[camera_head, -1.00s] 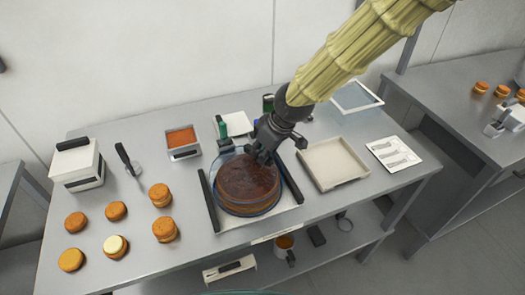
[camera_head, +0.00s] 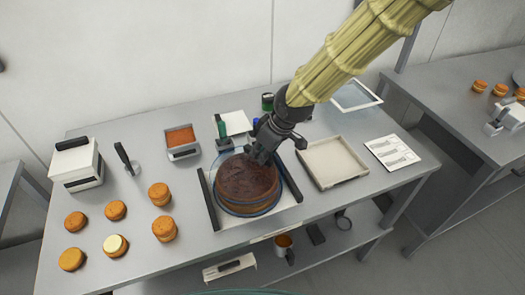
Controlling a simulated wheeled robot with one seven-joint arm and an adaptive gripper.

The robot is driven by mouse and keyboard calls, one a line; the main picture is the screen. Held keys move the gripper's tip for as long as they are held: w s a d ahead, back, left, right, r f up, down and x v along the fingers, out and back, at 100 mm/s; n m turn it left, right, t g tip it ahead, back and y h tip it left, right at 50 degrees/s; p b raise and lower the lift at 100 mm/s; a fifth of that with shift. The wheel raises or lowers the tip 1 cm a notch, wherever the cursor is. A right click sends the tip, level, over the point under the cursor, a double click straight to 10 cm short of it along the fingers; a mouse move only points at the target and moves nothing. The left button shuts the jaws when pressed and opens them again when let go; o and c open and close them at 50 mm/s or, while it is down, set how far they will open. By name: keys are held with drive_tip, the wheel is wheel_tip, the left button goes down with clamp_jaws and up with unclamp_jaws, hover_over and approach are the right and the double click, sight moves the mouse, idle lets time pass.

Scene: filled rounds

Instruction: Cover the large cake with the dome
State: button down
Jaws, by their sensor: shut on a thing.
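The large cake (camera_head: 246,187) is a brown, dark-topped round on a white board (camera_head: 287,203) between two black bars on the steel table. The clear dome (camera_head: 222,163) shows as a faint bluish outline around and over the cake. Its rim line passes in front of the cake's lower part; I cannot tell whether it touches the board. My gripper (camera_head: 262,158) is above the back right of the cake, shut on the dome's top, where my fingers hide the knob.
Several small cakes (camera_head: 164,229) stand at the table's left. An orange-filled tray (camera_head: 182,141) and a green-handled tool (camera_head: 222,132) are behind the cake. An empty beige tray (camera_head: 333,160) and a printed card (camera_head: 393,152) lie to the right. A white box (camera_head: 76,164) stands far left.

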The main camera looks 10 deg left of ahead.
drive_tip(key=shift+f, duration=0.1)
drive_tip(key=c, duration=0.8)
unclamp_jaws()
drive_tip(key=shift+r+p, duration=2.8)
drive_tip(key=shift+r, duration=0.75)
drive_tip(key=shift+s+f, duration=0.1)
